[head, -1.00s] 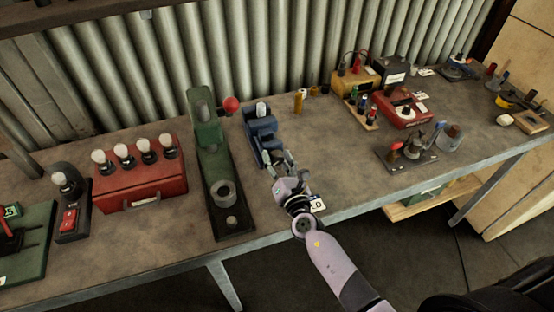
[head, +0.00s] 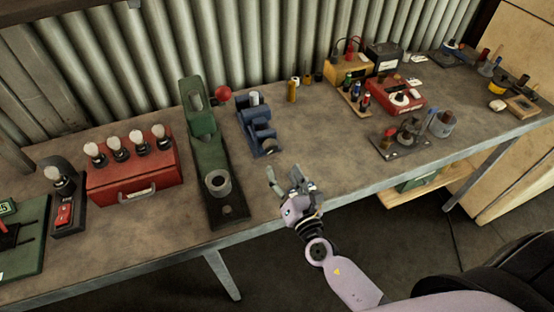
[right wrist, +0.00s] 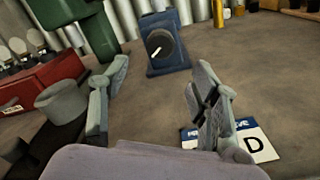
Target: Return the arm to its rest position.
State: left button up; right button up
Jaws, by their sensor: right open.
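My right arm (head: 350,285) reaches in from the lower right of the head view. My right gripper (head: 287,177) is open and empty over the front edge of the bench, in front of the blue device (head: 262,140) and apart from it. In the right wrist view its two fingers (right wrist: 160,85) stand wide apart with nothing between them. The blue device with a black knob (right wrist: 167,50) shows beyond them. A white and blue card (right wrist: 254,143) lies on the bench behind the right finger. My left gripper is not in view.
Left of the gripper stand a green press (head: 208,150) with a red ball and a red box (head: 135,183) with several bulbs. To the right are a red device (head: 400,97), a yellow box (head: 350,77) and a small dark stand (head: 400,150). The bench front between is bare.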

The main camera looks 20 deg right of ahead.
jog(key=shift+s, duration=1.1)
